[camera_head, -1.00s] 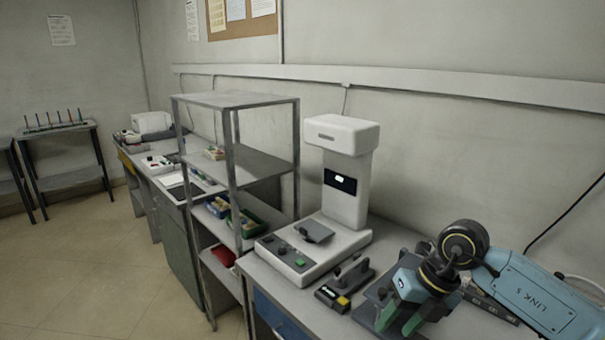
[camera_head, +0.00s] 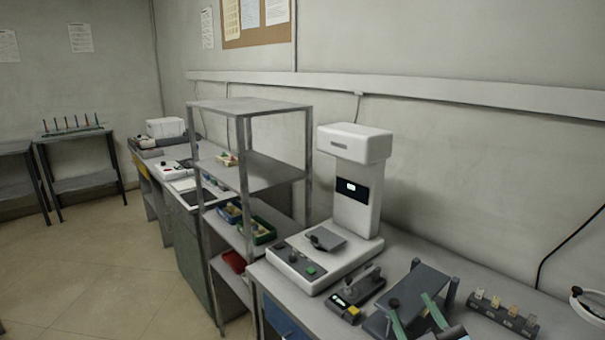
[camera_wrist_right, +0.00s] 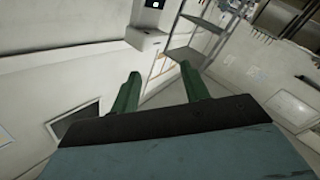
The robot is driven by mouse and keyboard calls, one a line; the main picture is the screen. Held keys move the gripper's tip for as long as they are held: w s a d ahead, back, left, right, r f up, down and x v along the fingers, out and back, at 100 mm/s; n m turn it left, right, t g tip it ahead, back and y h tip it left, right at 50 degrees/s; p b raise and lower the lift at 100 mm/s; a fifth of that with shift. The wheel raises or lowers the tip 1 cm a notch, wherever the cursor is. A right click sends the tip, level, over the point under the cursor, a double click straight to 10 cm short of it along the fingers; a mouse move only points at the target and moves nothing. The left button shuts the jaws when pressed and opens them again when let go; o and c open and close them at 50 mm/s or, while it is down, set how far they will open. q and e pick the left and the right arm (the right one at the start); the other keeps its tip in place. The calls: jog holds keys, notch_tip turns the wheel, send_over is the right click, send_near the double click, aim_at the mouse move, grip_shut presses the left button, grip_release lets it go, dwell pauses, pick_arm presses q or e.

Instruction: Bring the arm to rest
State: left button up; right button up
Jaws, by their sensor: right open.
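My right gripper (camera_head: 416,306) shows at the bottom edge of the head view, right of centre. Its two green fingers are apart, with nothing between them. In the right wrist view the fingers (camera_wrist_right: 159,76) also stand apart and empty, with wall, floor and shelving beyond them. In the head view the fingers overlap a dark tilted stand (camera_head: 415,286) on the bench; I cannot tell whether they touch it. Most of my right arm is out of the picture. My left gripper is not in view.
The bench holds a white machine (camera_head: 355,205), a small dark device with a yellow button (camera_head: 357,292) and a block of coloured pieces (camera_head: 503,314). A metal shelf rack (camera_head: 246,170) with bins stands left of the machine. The floor (camera_head: 90,260) at left is clear.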

jog(key=s+d+f+m+g+h, duration=0.35)
jog(key=s+f+g, duration=0.2)
jog(key=f, duration=0.35)
jog(key=s+f+m+g+y, duration=0.1)
jog(key=s+f+g, duration=0.4)
jog(key=s, duration=0.4)
jog(key=s+f+m+g+y, duration=0.1)
jog(key=s+f+g, duration=0.45)
jog(key=s, duration=0.45)
jog(key=s+f+x, duration=0.1)
jog(key=s+x, duration=0.2)
jog(key=x, duration=0.8)
jog(key=s+x, duration=0.2)
jog(key=x, duration=1)
jog(key=s+d+f+g, duration=0.1)
jog(key=s+d+f, duration=0.2)
jog(key=s+f, duration=1.3)
jog(key=shift+s+f+g, duration=0.2)
jog(key=shift+s+g, duration=0.1)
jog(key=shift+s, duration=0.5)
jog(key=shift+d+n, duration=0.1)
jog(key=shift+n, duration=0.15)
jog(key=shift+c, duration=1.1)
jog(key=shift+s, duration=0.15)
